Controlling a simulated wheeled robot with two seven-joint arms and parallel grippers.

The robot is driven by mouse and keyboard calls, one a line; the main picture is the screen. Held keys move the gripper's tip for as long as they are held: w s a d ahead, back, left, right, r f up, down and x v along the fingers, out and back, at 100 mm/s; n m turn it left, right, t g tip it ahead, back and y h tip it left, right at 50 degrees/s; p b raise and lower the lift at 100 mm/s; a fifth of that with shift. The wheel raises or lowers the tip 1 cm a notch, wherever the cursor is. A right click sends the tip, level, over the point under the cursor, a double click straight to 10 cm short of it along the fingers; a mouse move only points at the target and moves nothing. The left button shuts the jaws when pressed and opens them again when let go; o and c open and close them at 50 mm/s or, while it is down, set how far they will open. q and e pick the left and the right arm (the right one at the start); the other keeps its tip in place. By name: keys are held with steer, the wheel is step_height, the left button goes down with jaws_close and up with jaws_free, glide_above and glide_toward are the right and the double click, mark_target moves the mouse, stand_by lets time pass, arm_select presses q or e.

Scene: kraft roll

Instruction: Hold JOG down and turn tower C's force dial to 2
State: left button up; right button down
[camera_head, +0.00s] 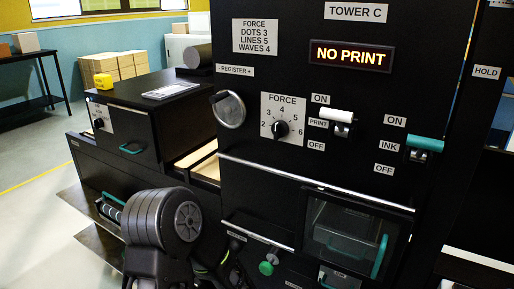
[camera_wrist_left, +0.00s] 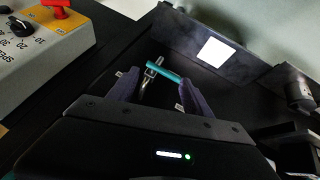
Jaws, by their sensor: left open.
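Tower C's force dial (camera_head: 281,129) is a black knob on a white plate marked 2 to 6. I cannot read its pointer surely at this size. The TOWER C label (camera_head: 356,12) is above it, and a lit display (camera_head: 351,56) reads NO PRINT. My left gripper (camera_wrist_left: 160,82) is open in the left wrist view, with a teal bar (camera_wrist_left: 165,72) on a metal bracket showing between or beyond its fingers. I cannot tell whether they touch. In the head view only my dark arm shows, low left of the dial. No JOG label is readable. My right gripper is not in view.
A print lever (camera_head: 337,116) and a teal ink lever (camera_head: 427,143) stand out right of the dial. A register knob (camera_head: 229,109) is left of it. A green knob (camera_head: 266,268) is below. In the wrist view, a speed box (camera_wrist_left: 42,52) with a red switch is upper left.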

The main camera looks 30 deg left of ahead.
arm_select(q)
steer(key=w+a+r+m+t+y, duration=0.1)
steer(key=w+a+r+t, duration=0.2)
steer(key=r, duration=0.4)
steer(key=w+a+r+m+t, duration=0.1)
steer(key=w+a+r+m, duration=0.1)
steer(key=w+a+r, duration=0.35)
steer(key=m+t+y, duration=0.2)
steer(key=m+t, duration=0.6)
steer(key=m, duration=0.9)
glide_toward(275, 133)
steer(key=shift+w+r, duration=0.15)
steer(key=w, duration=0.9)
steer(key=shift+w, duration=0.1)
